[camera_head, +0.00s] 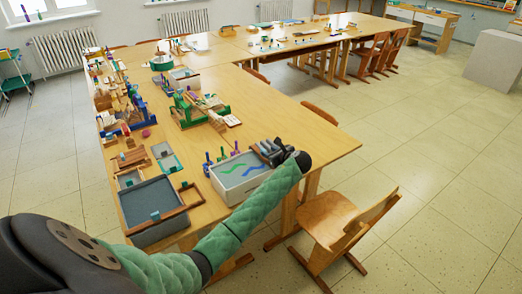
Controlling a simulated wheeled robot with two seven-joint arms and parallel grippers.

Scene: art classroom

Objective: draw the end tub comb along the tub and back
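A pale tub (225,191) with blue and green swirls on its light surface stands near the front right of the long wooden table. My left arm, in a green padded sleeve, reaches across the front of it. My dark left gripper (266,153) is over the tub's far right end. Its fingertips are small and dark here, and I cannot tell whether they are shut or on something. I cannot make out a comb clearly; it may be hidden at the gripper. My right gripper is not in view.
A grey tray (152,194) with a wooden bar lies left of the tub, with smaller trays (166,158) behind. Small blue, green and purple upright items (221,154) stand just behind the tub. A wooden chair (335,222) is at the right. Bare tabletop lies beyond the gripper.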

